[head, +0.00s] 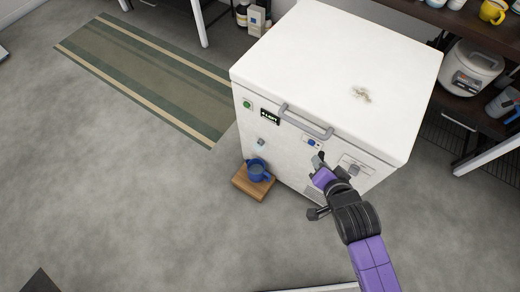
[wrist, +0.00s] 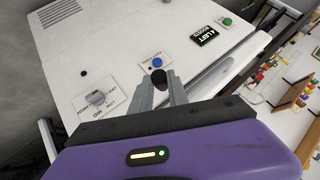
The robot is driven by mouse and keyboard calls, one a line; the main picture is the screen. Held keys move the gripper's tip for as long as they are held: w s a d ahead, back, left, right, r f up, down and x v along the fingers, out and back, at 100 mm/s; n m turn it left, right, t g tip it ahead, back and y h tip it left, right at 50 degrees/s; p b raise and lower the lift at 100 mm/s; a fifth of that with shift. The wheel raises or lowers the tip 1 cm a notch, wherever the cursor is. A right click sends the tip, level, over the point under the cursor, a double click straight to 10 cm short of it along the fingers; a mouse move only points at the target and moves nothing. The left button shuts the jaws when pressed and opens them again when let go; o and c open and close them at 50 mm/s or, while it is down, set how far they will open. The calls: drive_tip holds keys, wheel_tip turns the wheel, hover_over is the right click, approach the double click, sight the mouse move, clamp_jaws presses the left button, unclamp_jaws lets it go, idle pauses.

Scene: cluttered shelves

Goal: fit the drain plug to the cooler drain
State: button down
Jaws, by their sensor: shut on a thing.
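The white cooler (head: 330,70) stands with its lid shut. A small pale fitting that looks like the drain (head: 262,142) is low on its front left, above a blue mug (head: 257,172). My gripper (head: 319,160) is in front of the cooler's front face, right of that fitting. In the wrist view my gripper (wrist: 160,90) is shut on a small black piece with a rounded end, which looks like the drain plug (wrist: 158,76). The plug appears just in front of the blue button (wrist: 157,62); whether it touches the panel cannot be told. The fingers hide the plug's rear.
The mug stands on a wooden block (head: 242,184). A bar handle (head: 305,123) juts from the cooler's front. A dial (wrist: 96,98) and a green button (wrist: 227,21) are also on the front. Shelves with a rice cooker (head: 472,70) stand right.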

idle(0.5)
drive_tip(key=c, duration=1.9)
unclamp_jaws()
clamp_jaws()
drive_tip(key=m+g+h+b, duration=0.1)
drive_tip(key=h+b, duration=0.1)
drive_tip(key=b, duration=3.2)
approach(261, 143)
wheel_tip(261, 143, down, 7)
drive_tip(key=w+a, duration=0.2)
drive_tip(key=shift+a+r, duration=0.15)
drive_tip(key=shift+r, duration=0.05)
drive_tip(key=shift+w+d+b, duration=0.4)
drive_tip(key=shift+w+d, duration=0.5)
drive_tip(key=shift+w, duration=0.3)
drive_tip(key=o, duration=0.7)
unclamp_jaws()
